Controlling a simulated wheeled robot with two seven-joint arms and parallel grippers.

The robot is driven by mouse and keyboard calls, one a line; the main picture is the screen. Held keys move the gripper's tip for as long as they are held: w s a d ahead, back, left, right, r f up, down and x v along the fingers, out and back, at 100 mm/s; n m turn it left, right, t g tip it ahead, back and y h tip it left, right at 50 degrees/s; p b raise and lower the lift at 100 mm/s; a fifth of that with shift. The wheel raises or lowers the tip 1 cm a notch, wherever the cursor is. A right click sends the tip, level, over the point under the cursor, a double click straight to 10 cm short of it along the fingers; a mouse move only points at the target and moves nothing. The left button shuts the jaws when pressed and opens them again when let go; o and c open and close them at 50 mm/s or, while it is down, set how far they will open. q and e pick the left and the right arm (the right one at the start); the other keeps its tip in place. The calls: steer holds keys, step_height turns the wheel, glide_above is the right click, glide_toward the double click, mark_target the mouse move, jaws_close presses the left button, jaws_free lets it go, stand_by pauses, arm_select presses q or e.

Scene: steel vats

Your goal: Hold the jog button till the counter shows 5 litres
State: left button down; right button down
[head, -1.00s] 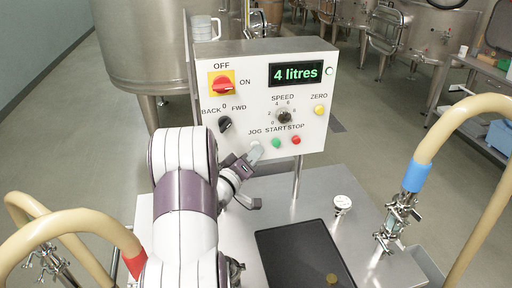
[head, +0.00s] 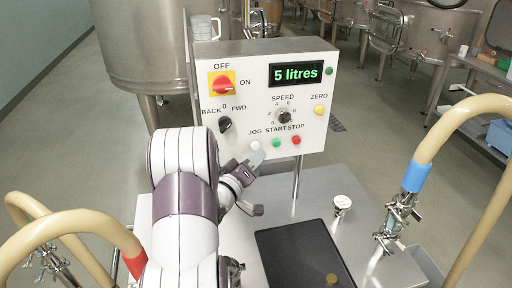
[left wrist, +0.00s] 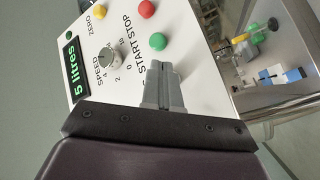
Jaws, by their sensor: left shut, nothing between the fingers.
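The counter display (head: 296,73) on the white control panel (head: 245,112) reads "5 litres"; it also shows in the left wrist view (left wrist: 75,68). The pale jog button (head: 255,145) shows under its JOG label, left of the green start button (head: 276,143). My left gripper (head: 258,157) is shut and empty, its tips just below the jog button and slightly apart from it as far as I can see. In the left wrist view the shut fingers (left wrist: 163,72) point at the panel, and the jog button is hidden. My right gripper is out of view.
Beige hoses (head: 440,140) arch at both sides.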

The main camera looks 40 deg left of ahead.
arm_select(q)
steer(key=shift+s+d, duration=0.8)
steer(key=shift+d, duration=0.15)
steer(key=shift+s+d, duration=0.75)
steer(key=shift+d, duration=0.2)
steer(key=s+f+m+g, duration=0.4)
steer(key=s+f+g, duration=0.4)
steer(key=f+g, duration=0.5)
steer(key=s+d+r+m+g+h, duration=0.1)
steer(key=s+d+m+g, duration=0.1)
steer(key=d, duration=0.7)
steer(key=s+d+r+m+g+h, duration=0.1)
steer(key=s+d+m, duration=0.3)
steer(key=d, duration=0.6)
steer(key=shift+d+r+m+g, duration=0.15)
steer(key=shift+r+m+g, duration=0.2)
steer(key=shift+m+g, duration=0.25)
steer(key=shift+s, duration=0.1)
